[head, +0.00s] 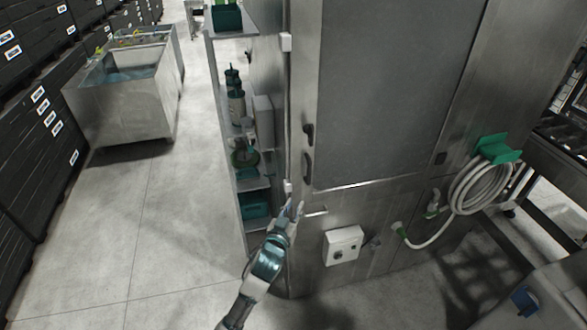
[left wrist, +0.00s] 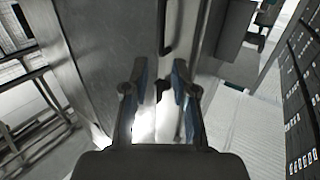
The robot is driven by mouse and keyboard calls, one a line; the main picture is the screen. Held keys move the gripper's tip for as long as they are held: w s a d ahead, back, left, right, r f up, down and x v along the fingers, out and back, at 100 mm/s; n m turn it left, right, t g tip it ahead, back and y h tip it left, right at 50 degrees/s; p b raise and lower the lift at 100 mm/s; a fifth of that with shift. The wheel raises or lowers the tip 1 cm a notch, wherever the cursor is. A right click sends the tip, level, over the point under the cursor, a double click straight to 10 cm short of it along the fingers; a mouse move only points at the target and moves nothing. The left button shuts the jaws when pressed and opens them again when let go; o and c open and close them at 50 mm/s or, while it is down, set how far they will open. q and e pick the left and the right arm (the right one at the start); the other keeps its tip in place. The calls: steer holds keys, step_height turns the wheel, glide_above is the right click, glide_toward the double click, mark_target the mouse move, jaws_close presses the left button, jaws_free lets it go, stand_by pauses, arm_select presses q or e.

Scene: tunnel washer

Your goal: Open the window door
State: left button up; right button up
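The window door (head: 390,90) is a large grey panel in the steel front of the washer, and it looks shut. A dark handle (head: 308,167) sits at its lower left edge, with a small dark latch (head: 308,134) just above. My left gripper (head: 295,208) is below the handle, close to the washer's left corner. In the left wrist view its two fingers (left wrist: 160,82) are apart with nothing held. A dark bar-like handle (left wrist: 166,28) shows beyond the fingertips, and a small dark part shows between them. My right gripper is in neither view.
An open shelf (head: 245,160) with bottles stands left of the washer. A white control box (head: 343,245) and a coiled hose (head: 480,185) on a green holder are on the lower front. A steel tub (head: 125,105) and stacked black crates (head: 40,130) flank clear floor.

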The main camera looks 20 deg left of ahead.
mark_target(308, 170)
arm_select(q)
steer(key=w, duration=0.5)
steer(key=w+r+p, duration=0.1)
steer(key=w, duration=0.5)
steer(key=w+r+p, duration=0.1)
steer(key=w, duration=0.5)
steer(key=shift+a, duration=0.2)
jaws_close()
